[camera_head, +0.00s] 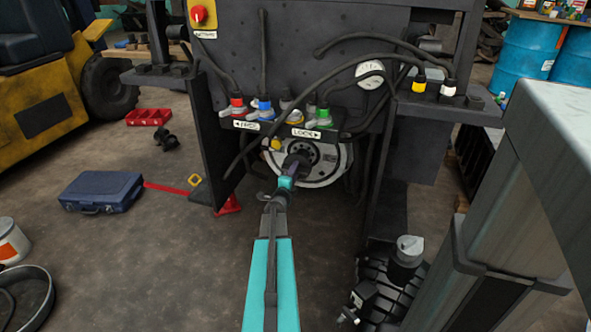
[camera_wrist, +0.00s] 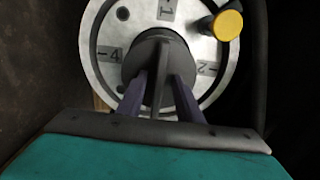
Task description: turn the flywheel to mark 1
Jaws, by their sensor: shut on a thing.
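The flywheel (camera_head: 328,176) is a pale metal disc low in the middle of the forklift body. In the wrist view the flywheel (camera_wrist: 141,25) shows a plate marked 1 (camera_wrist: 166,10) at the top, one marked 4 (camera_wrist: 110,54) at left and one marked 2 (camera_wrist: 207,68) at right. A dark hub with an upright bar (camera_wrist: 159,75) is at its centre. My gripper (camera_wrist: 160,85) is shut on this bar, one finger on each side. In the head view my gripper (camera_head: 296,166) covers part of the hub. The disc's lower part is hidden.
A yellow-capped knob (camera_wrist: 228,25) stands out at the rim between marks 1 and 2. Coloured valves, hoses and the labels FREE and LOCK (camera_head: 306,133) sit just above the flywheel. A dark upright plate (camera_head: 210,135) stands to its left. A blue case (camera_head: 103,192) lies on the floor.

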